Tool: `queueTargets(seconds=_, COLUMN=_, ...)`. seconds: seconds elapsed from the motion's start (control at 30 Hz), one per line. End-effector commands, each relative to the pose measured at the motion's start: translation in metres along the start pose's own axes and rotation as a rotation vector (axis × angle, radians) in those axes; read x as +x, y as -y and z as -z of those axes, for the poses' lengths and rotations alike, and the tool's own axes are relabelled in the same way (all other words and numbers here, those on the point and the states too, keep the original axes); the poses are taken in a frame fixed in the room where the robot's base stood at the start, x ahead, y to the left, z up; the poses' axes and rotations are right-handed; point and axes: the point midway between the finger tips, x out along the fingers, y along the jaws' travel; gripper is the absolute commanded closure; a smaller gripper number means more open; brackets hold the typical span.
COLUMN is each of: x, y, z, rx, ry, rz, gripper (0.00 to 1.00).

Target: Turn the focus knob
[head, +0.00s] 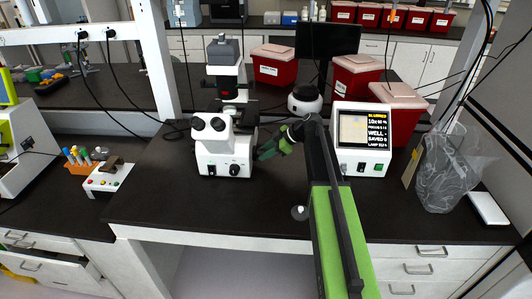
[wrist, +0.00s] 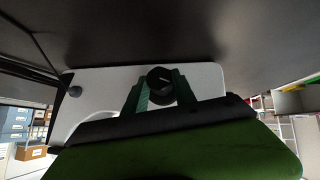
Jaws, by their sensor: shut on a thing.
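A white microscope (head: 224,155) with a black front knob stands on the dark bench in the head view. My gripper (head: 264,152) reaches its right side from the right. In the wrist view a round black focus knob (wrist: 160,80) sticks out of the white microscope side (wrist: 105,82). The green fingers of my gripper (wrist: 160,93) stand on either side of the knob, shut on it. In the head view my gripper hides this side knob. A monitor box (head: 362,140) reads "BLURRED", with a focus line too small to read surely.
Red bins (head: 272,66) with white lids stand behind. A round white device (head: 305,100) is beyond my arm. A tube rack (head: 80,163) and a small white device (head: 108,175) sit left. The bench front is mostly clear.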

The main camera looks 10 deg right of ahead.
Motion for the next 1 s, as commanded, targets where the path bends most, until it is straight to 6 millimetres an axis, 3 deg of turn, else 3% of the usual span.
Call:
queueTargets(seconds=0.47, x=0.0014, y=-0.0017, z=-0.0005, rx=0.055, ry=0.001, rz=0.06, gripper=1.0)
queueTargets(seconds=1.0, x=0.006, y=-0.0075, z=-0.0044, rx=0.369, ry=0.004, rz=0.375, gripper=1.0)
